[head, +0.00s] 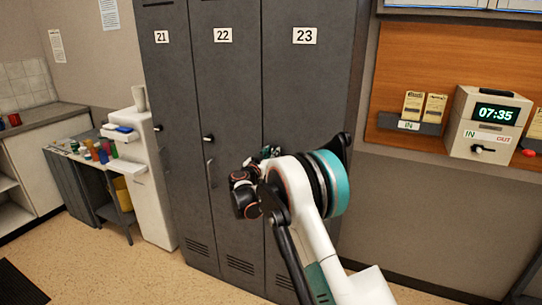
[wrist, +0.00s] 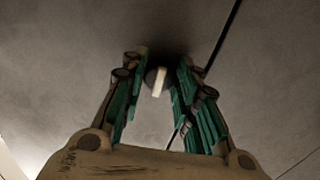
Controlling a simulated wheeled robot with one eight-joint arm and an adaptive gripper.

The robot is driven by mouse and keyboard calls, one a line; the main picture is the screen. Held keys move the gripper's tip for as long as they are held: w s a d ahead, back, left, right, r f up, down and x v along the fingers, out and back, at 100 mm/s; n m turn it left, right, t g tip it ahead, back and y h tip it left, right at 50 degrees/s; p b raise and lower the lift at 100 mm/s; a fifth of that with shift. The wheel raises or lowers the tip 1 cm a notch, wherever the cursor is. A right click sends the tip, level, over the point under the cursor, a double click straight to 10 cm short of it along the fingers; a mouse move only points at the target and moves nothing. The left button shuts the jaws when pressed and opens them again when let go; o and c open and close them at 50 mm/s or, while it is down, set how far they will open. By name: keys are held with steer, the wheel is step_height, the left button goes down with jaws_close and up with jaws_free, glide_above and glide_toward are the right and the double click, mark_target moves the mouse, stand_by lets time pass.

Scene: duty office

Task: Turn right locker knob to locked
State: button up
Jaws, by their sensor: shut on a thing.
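The right locker (head: 305,90) is the grey door numbered 23, and it stands closed. Its knob is hidden behind my arm in the head view. In the wrist view the knob (wrist: 158,80) is a dark round piece with a pale bar, which points nearly up and down in that picture. My gripper (wrist: 160,68) has its green-padded fingers on either side of the knob and is shut on it. In the head view my gripper (head: 264,154) is at the left side of door 23, partly covered by my wrist.
Lockers 21 (head: 166,100) and 22 (head: 224,90) stand to the left, with small knobs and handles. A white water dispenser (head: 150,180) and a small table with cups are further left. A time clock (head: 487,122) hangs on the right wall. Tan floor is free in front.

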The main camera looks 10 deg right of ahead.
steer(key=shift+s+d+r+n, duration=0.1)
steer(key=shift+n, duration=4.25)
steer(key=shift+r+n, duration=0.1)
steer(key=shift+n, duration=4.25)
steer(key=o, duration=1.1)
steer(key=v, duration=1.2)
